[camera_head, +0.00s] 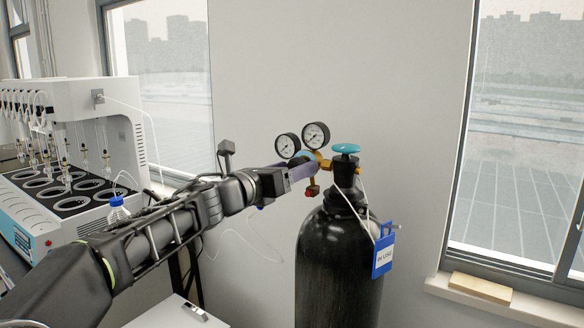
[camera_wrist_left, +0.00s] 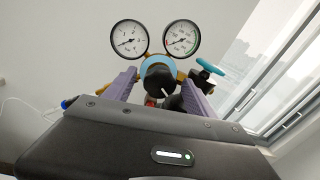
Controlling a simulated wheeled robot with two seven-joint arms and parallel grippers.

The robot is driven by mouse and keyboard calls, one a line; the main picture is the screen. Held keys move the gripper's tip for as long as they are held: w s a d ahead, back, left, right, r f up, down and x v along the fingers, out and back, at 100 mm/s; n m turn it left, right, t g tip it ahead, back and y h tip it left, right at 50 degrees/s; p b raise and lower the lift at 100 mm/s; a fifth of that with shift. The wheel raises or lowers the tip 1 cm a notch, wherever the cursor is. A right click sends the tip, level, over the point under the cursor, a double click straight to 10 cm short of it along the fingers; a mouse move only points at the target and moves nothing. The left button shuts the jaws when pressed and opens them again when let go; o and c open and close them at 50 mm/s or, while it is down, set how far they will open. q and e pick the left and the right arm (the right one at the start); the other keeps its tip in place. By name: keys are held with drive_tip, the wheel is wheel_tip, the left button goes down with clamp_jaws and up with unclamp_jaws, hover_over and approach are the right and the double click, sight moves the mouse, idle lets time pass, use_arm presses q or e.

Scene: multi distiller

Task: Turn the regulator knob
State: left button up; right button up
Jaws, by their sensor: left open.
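The regulator sits on top of a black gas cylinder (camera_head: 335,262), with two round gauges (camera_head: 316,136) and brass fittings. In the left wrist view the black regulator knob (camera_wrist_left: 158,82) with a white mark lies between the two purple fingers, below the gauges (camera_wrist_left: 129,40). A light blue ring shows behind the knob. My left gripper (camera_head: 304,170) is open with its fingers on either side of the knob; I cannot tell if they touch it. In the head view the fingers hide most of the knob. My right gripper is not in view.
A teal valve handwheel (camera_head: 346,149) tops the cylinder, right of the regulator. A blue tag (camera_head: 383,252) hangs on its side. A white multi-position distiller (camera_head: 75,150) and a blue-capped bottle (camera_head: 117,206) stand at the left. A window is at the right.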

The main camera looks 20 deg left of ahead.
use_arm(q)
drive_tip(key=shift+c, duration=0.3)
drive_tip(key=c, duration=1.3)
drive_tip(key=shift+n, duration=0.4)
drive_tip(key=n+p, duration=0.1)
drive_tip(key=n, duration=0.7)
drive_tip(key=n+y+p, duration=0.1)
drive_tip(key=n, duration=0.7)
drive_tip(key=n+p, duration=0.1)
drive_tip(key=n, duration=0.7)
drive_tip(key=shift+f+t+y, duration=0.25)
drive_tip(key=shift+t+y, duration=0.15)
